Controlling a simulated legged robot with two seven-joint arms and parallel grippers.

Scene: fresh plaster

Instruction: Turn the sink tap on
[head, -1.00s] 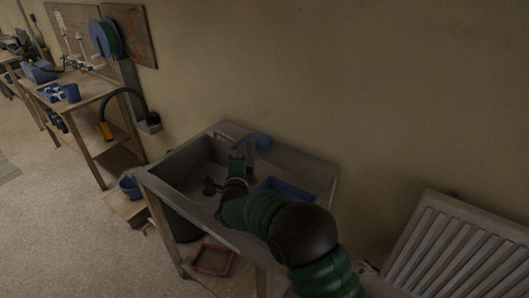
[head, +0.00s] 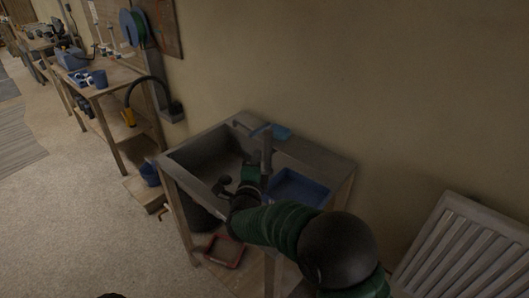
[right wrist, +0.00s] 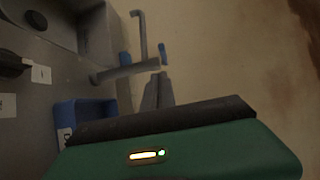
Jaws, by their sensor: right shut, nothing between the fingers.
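The grey tap stands at the back rim of the sink (head: 190,160). In the head view its spout (head: 240,124) reaches left, and a blue lever-like part (head: 280,132) shows behind. In the right wrist view the tap column (right wrist: 122,73), the spout (right wrist: 142,35) and small blue parts (right wrist: 163,53) show. My right gripper (head: 266,142) is close to the tap column; its fingers are hard to tell from the column there. In the right wrist view its fingers (right wrist: 160,78) are shut and empty, with their tips just beside the column's end. Contact cannot be told. My left gripper is not visible.
A blue tray (head: 299,187) is set in the counter right of the basin and shows in the right wrist view (right wrist: 66,118). A red tray (head: 224,252) lies below. A workbench (head: 120,82) is at left.

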